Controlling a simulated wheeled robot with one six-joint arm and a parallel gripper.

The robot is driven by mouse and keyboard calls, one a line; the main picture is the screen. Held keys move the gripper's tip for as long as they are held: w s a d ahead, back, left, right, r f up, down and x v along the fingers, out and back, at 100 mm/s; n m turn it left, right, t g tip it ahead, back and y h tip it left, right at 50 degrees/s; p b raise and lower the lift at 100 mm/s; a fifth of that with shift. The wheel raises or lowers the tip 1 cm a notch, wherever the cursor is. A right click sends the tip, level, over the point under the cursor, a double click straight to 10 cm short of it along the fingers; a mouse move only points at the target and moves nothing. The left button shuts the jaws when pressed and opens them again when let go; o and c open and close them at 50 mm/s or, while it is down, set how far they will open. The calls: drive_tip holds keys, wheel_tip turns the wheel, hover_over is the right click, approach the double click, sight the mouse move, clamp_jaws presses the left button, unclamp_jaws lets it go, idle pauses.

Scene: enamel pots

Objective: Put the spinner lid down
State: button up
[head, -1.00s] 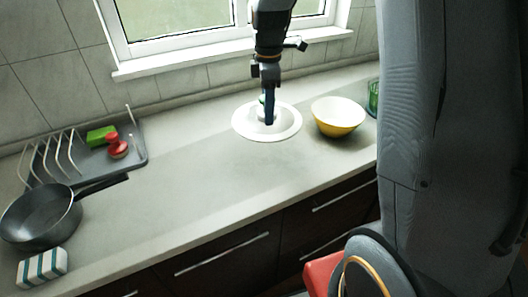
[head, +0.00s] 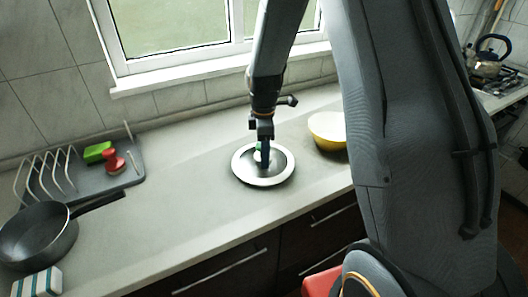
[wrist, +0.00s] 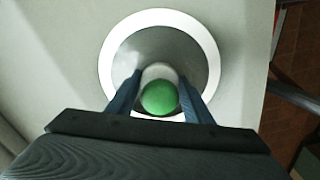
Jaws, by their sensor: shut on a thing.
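The spinner lid (head: 247,179) is a round disc with a white rim, a greyish centre and a knob with a green top (wrist: 159,98). My gripper (head: 264,163) points down over the lid's centre. In the wrist view my gripper (wrist: 160,88) has its two blue fingers on either side of the knob, shut on it. The lid also shows in the wrist view (wrist: 205,40), with its rim around the knob. The lid is over the counter near its front edge; I cannot tell whether it touches the surface.
A yellow bowl (head: 328,142) with a white inside stands right of the lid, partly hidden by my arm. At left are a grey drying rack (head: 85,187), a dark frying pan (head: 35,235) and a striped block (head: 40,283). The counter (head: 165,215) between is clear.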

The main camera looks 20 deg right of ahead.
drive_tip(key=shift+f, duration=0.15)
drive_tip(key=o, duration=1.2)
wheel_tip(320, 180, up, 11)
drive_tip(key=b, duration=0.3)
drive_tip(key=shift+w, duration=0.1)
drive_tip(key=shift+r, duration=0.35)
drive_tip(key=shift+s+r, duration=0.1)
drive_tip(key=shift+s, duration=0.15)
drive_tip(key=s+f+m, duration=0.1)
drive_tip(key=s+m, duration=0.4)
drive_tip(key=s, duration=0.1)
drive_tip(key=s+f+m, duration=0.2)
drive_tip(key=s+m, duration=0.3)
drive_tip(key=s, duration=0.1)
drive_tip(key=s+f+m+t, duration=0.1)
drive_tip(key=s+f+m, duration=0.1)
drive_tip(key=s+m, duration=0.3)
drive_tip(key=shift+s+f+m, duration=0.2)
drive_tip(key=shift+s+m, duration=0.2)
drive_tip(key=shift+s, duration=0.45)
